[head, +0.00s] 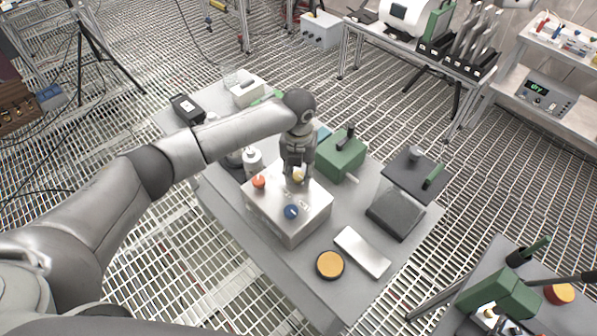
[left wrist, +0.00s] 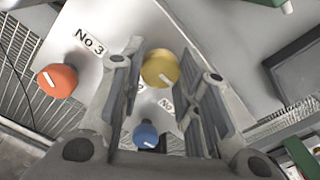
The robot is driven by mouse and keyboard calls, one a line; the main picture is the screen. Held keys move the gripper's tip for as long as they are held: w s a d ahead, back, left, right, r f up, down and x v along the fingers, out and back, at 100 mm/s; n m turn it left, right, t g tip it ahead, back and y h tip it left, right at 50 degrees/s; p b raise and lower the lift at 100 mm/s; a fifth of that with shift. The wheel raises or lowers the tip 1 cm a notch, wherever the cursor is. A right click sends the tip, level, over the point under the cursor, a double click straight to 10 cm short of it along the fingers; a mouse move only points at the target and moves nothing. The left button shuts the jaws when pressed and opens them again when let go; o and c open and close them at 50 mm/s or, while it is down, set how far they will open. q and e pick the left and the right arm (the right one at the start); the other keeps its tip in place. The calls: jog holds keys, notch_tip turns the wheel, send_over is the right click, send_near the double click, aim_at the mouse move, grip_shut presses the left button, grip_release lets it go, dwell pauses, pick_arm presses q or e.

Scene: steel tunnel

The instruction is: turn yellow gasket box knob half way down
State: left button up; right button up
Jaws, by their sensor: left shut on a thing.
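The yellow knob (head: 298,176) is on top of a pale metal box (head: 290,222), mostly hidden by my left gripper (head: 297,172) in the head view. In the left wrist view the yellow knob (left wrist: 159,68) sits between the two fingers of my left gripper (left wrist: 162,78), which is shut on it. The box also bears an orange knob (head: 259,181) and a blue knob (head: 291,211). My right gripper is not in view.
The box stands on a grey table (head: 255,244). A green block with a handle (head: 341,157) is behind it to the right. A dark hinged press (head: 397,211), a flat pale bar (head: 362,251) and a round orange-topped disc (head: 330,265) lie right and in front.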

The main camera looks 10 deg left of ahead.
aim_at(299, 176)
pick_arm(q)
jog(key=shift+s, duration=0.1)
dwell(0.4)
jog(key=o, duration=1)
jog(key=shift+r, duration=0.15)
notch_tip(299, 176, up, 12)
jog(key=shift+f, duration=0.15)
